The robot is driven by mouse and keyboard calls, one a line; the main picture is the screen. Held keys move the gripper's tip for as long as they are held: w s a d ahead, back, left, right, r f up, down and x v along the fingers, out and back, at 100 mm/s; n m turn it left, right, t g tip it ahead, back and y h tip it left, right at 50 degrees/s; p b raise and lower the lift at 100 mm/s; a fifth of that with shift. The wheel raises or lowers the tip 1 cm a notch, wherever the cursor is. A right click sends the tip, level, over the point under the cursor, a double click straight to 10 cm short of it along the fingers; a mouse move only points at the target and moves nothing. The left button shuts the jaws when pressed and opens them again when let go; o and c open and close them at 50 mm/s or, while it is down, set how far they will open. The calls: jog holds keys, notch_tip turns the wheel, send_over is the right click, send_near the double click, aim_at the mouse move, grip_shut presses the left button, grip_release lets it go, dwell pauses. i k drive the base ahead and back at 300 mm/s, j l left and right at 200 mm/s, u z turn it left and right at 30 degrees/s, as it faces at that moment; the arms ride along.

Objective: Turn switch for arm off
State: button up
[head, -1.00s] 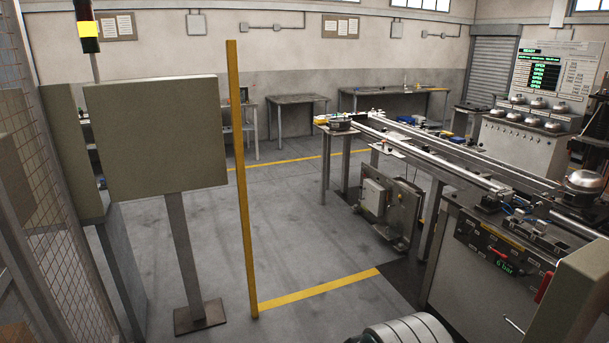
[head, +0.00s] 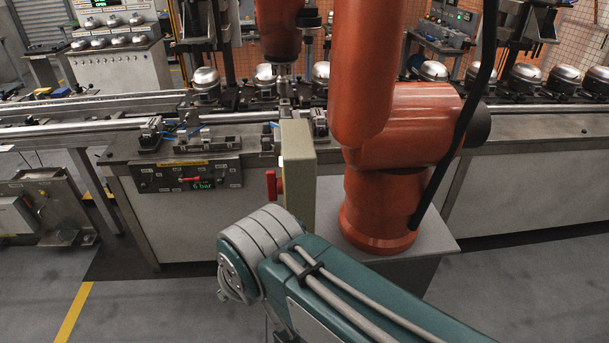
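A beige box (head: 298,180) stands edge-on in the middle of the head view, in front of the orange robot arm (head: 370,120). A red handle (head: 272,184) sticks out from its left face; the rest of that face is too oblique to read. I cannot tell from its shape whether it is on or off. My own teal and grey arm reaches in from the bottom right, and its grey joint is just below and left of the handle. My gripper is not visible in this view.
A dark control panel (head: 190,176) with a small red lever and a green "6 bar" display is on the bench front at left. Silver compressors (head: 526,78) line the conveyor behind the orange arm. The floor at lower left is clear, with a yellow line (head: 73,312).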

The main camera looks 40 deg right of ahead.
aim_at(275, 185)
jog(key=i+z, duration=0.2)
jog(key=z, duration=0.2)
jog(key=i+j+z, duration=0.1)
jog(key=z, duration=0.35)
jog(key=i+j+z, duration=0.2)
jog(key=z, duration=0.2)
jog(key=i+j+z, duration=0.1)
jog(key=j+z, duration=0.25)
jog(key=j, duration=0.25)
jog(key=j+z, duration=0.3)
jog(key=j, duration=0.3)
jog(key=i, duration=0.05)
